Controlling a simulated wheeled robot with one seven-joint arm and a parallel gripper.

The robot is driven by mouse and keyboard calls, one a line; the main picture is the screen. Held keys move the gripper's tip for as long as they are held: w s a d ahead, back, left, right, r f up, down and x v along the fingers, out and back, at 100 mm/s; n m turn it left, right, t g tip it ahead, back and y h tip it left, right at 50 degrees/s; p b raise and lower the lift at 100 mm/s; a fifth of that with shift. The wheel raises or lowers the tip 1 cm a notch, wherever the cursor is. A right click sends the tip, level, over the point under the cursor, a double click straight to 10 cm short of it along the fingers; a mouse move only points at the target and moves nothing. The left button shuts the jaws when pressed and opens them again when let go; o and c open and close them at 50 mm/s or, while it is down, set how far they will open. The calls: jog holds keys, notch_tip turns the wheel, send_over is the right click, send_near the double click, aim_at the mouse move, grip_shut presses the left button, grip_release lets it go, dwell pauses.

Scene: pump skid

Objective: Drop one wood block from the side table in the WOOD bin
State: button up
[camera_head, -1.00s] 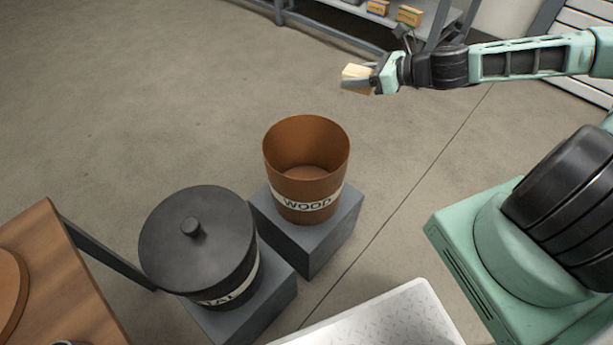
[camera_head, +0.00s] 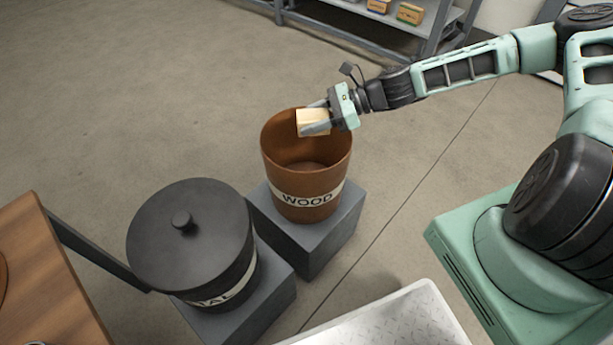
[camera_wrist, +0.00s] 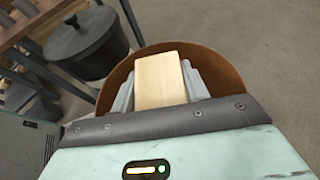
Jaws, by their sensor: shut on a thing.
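My gripper (camera_head: 316,120) is shut on a pale wood block (camera_head: 312,122), which also shows between the two fingers in the wrist view (camera_wrist: 160,80). In the head view the block overlaps the upper part of the open brown WOOD bin (camera_head: 305,170), near its far rim. The bin's rim also curves behind the block in the wrist view (camera_wrist: 220,70). I cannot tell exactly how high the block is over the rim. The bin is upright on a grey pedestal (camera_head: 320,240). The visible part of its inside looks empty. The side table is not clearly identifiable.
A dark lidded bin (camera_head: 190,240) with a partly hidden label stands left of the WOOD bin on another grey pedestal. A wooden table (camera_head: 45,280) is at the left edge. A shelf (camera_head: 400,35) with small boxes is at the back. Open floor lies behind the bins.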

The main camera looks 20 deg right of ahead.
jog(key=shift+f+b, duration=1.3)
jog(key=shift+f, duration=0.2)
jog(key=shift+r, duration=0.1)
jog(key=o, duration=1.1)
jog(key=shift+d, duration=0.1)
jog(key=p+v, duration=0.4)
jog(key=v, duration=1.3)
jog(key=shift+s+d, duration=0.1)
